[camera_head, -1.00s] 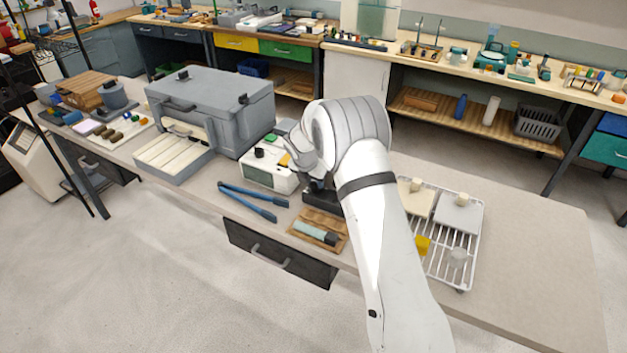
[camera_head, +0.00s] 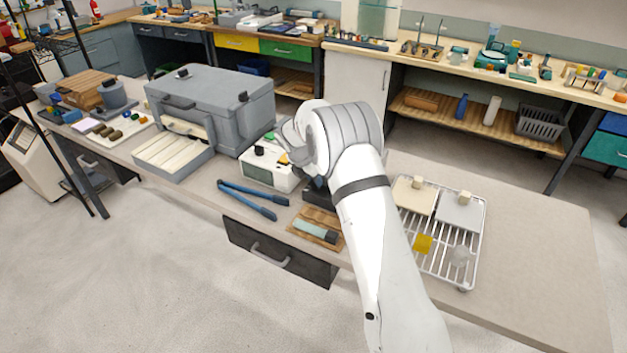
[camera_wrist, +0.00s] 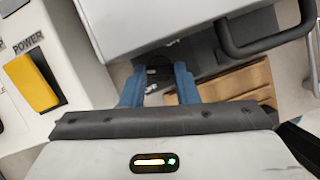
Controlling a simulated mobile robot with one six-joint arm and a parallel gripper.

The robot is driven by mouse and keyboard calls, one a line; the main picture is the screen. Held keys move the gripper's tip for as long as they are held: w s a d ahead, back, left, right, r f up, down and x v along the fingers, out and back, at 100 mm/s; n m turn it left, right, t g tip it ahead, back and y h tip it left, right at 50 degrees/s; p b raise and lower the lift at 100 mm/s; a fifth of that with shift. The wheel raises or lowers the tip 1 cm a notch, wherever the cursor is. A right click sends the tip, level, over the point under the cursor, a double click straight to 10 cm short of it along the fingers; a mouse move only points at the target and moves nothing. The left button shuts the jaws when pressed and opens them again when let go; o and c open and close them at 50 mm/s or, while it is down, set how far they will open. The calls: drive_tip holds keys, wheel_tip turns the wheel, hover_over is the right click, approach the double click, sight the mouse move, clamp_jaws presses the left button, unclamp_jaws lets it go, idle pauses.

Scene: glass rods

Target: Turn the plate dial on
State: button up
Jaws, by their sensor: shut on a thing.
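In the wrist view, the two blue fingers of my gripper (camera_wrist: 158,86) are closed around a small dark knob, the plate dial (camera_wrist: 155,71). The fingers hide most of the dial, and its marking cannot be read. The dial is beside a dark plate unit (camera_wrist: 207,58) with a pale top (camera_wrist: 165,20). In the head view, my arm hides the gripper and nearly all of the plate unit; only a dark edge (camera_head: 314,190) of it shows.
A white box (camera_head: 262,173) with a yellow POWER switch (camera_wrist: 30,82) stands close on the left. A wooden tray (camera_head: 303,227) lies in front, blue tongs (camera_head: 247,201) to its left. A wire rack (camera_head: 472,240) is on the right. A dark handle (camera_wrist: 268,40) is near the gripper.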

drive_tip(key=shift+w+a+m+g+h, duration=0.15)
drive_tip(key=shift+m+g, duration=0.2)
drive_tip(key=shift+m, duration=0.6)
drive_tip(key=shift+m+g+h, duration=0.15)
drive_tip(key=shift+m+g, duration=0.2)
drive_tip(key=shift+m, duration=0.6)
drive_tip(key=o, duration=1)
drive_tip(key=shift+r, duration=0.1)
drive_tip(key=shift+c, duration=0.2)
